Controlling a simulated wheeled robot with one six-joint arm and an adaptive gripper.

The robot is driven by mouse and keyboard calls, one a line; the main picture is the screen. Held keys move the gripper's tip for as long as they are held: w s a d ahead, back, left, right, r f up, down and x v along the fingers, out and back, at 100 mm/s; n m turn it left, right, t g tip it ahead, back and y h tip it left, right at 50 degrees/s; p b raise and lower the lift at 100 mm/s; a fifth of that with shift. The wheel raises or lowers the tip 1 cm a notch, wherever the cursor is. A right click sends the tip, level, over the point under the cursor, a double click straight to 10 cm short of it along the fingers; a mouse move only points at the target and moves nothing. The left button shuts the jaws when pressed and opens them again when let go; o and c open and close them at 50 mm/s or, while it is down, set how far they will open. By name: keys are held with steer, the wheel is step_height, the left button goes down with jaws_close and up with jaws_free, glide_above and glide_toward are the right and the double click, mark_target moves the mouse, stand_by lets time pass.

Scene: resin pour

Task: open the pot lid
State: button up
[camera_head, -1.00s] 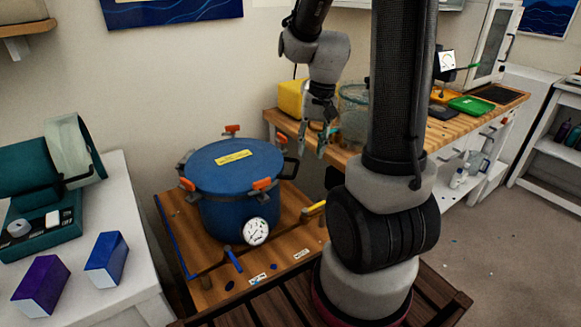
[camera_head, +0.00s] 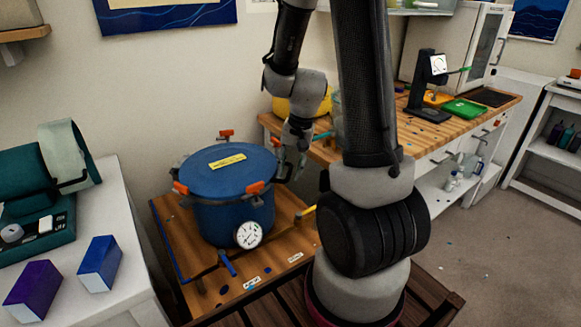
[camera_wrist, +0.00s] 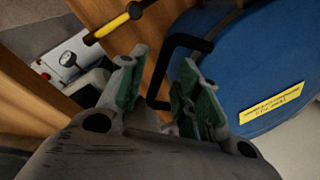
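The blue pot (camera_head: 232,215) stands on a wooden stand, its blue lid (camera_head: 230,180) closed on top with a yellow label. Orange-handled clamps (camera_head: 256,187) sit around the rim, and a round gauge (camera_head: 249,235) is on the front. My gripper (camera_head: 290,168) is at the right side of the pot, pointing down. In the wrist view my gripper (camera_wrist: 160,90) is open, with green pads. A black bracket-shaped handle (camera_wrist: 184,41) by the blue lid (camera_wrist: 235,65) reaches between the fingers or just beyond them; I cannot tell if they touch it.
The wooden stand (camera_head: 190,262) has a yellow-handled bar (camera_head: 306,211) to the right of the pot. A white table (camera_head: 125,255) with blue and purple boxes is at the left. A wooden workbench (camera_head: 400,135) stands behind at the right.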

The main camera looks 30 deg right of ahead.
jaws_close()
steer(key=shift+r, duration=0.15)
